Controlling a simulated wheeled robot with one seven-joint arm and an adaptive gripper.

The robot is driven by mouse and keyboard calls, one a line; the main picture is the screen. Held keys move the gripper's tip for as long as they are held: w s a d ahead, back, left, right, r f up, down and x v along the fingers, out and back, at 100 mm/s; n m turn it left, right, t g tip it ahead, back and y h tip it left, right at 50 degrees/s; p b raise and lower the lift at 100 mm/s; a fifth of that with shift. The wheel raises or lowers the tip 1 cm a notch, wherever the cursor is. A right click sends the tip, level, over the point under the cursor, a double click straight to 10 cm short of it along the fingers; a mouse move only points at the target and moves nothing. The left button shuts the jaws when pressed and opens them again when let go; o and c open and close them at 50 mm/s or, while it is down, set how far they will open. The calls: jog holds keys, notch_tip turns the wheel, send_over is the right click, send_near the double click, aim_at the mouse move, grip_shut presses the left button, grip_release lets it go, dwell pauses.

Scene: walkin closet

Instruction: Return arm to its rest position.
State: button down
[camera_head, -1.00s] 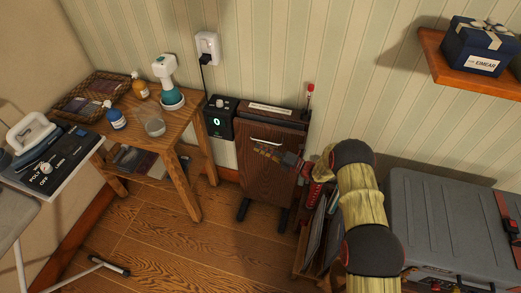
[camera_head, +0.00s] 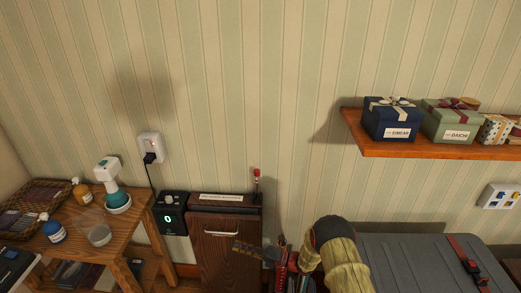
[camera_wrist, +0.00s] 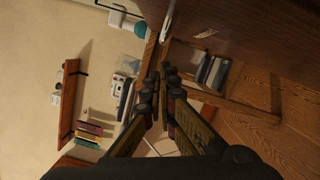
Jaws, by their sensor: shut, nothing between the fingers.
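My arm (camera_head: 345,262), yellow with dark joints, reaches in from the bottom of the head view, right of the middle. My gripper (camera_head: 240,246) shows small in front of a dark wooden cabinet (camera_head: 225,262), just below and right of its pale handle (camera_head: 222,233). I cannot tell in this view whether it touches the cabinet. In the wrist view my gripper (camera_wrist: 161,74) has its fingertips together with nothing between them. Much of the lower arm is out of the head view.
A wooden side table (camera_head: 135,220) with bottles stands left, beside a black box (camera_head: 173,212) with a lit "0". A grey case (camera_head: 420,260) lies right of my arm. Above it, a wall shelf (camera_head: 430,149) holds gift boxes.

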jog(key=s+f+n+g+h, duration=0.2)
jog(key=s+f+n+g, duration=0.3)
jog(key=s+f+n, duration=0.4)
jog(key=s+d+r+n+g+h, duration=0.3)
jog(key=s+r+n, duration=0.25)
jog(key=s, duration=0.25)
jog(key=s+d+r+n+t+h, duration=0.3)
jog(key=s+d+r+n, duration=0.3)
jog(key=d+r, duration=0.3)
jog(key=s+d+r+n+t+h, duration=0.3)
jog(key=s+d+r+n+h, duration=0.3)
jog(key=r, duration=1.2)
jog(key=s+d+r+n+t+h, duration=0.4)
jog(key=s+d+r+n, duration=0.4)
jog(key=d+r, duration=0.6)
jog(key=shift+s, duration=0.4)
